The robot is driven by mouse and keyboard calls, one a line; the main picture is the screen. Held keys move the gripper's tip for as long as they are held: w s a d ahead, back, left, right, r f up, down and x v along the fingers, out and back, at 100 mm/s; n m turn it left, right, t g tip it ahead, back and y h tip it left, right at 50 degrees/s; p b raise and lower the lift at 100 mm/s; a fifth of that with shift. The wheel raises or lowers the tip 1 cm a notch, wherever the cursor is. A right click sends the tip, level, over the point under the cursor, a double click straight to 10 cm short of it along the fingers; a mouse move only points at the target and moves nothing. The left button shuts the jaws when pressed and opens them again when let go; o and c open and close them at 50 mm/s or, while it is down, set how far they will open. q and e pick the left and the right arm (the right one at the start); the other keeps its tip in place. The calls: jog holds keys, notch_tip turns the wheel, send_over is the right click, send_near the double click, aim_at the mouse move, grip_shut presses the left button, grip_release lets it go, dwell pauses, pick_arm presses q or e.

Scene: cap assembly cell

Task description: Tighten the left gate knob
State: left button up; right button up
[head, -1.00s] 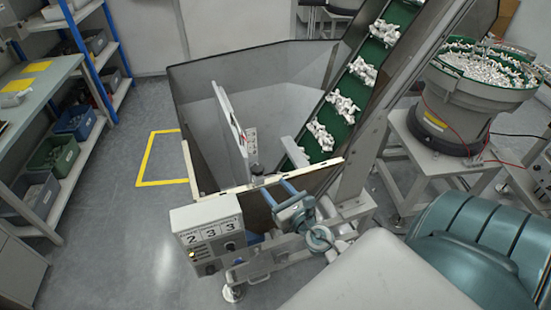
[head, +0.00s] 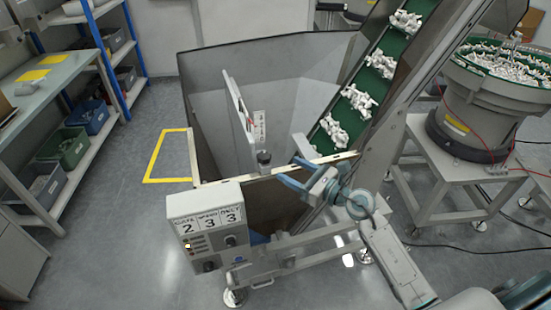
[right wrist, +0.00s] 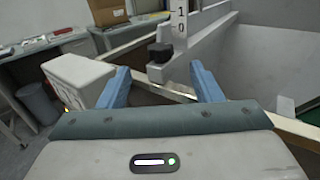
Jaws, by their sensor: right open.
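The gate knob is a small black knob (head: 263,157) on the hopper's front rail, at the foot of the upright white gate plate (head: 238,104). My right gripper (head: 288,170) is open, with its blue fingers pointing at the knob from the right in the head view. In the right wrist view the black knob (right wrist: 160,52) shows between and beyond the two blue fingertips (right wrist: 160,70), with no contact visible. A second gate knob cannot be made out. My left gripper is not in view.
A control box (head: 208,222) with counters reading 2, 3, 3 stands at the hopper's front left corner. The pale front rail (head: 228,182) runs close below the fingers. A green inclined conveyor (head: 357,100) carries white parts at the right.

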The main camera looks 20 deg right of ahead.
aim_at(270, 158)
jog(key=p+x, duration=0.2)
jog(key=x, duration=0.5)
jog(key=shift+w+a+r, duration=0.15)
jog(key=shift+w+a, duration=0.3)
jog(key=shift+w, duration=0.15)
jog(key=shift+p, duration=0.3)
jog(key=c, duration=1)
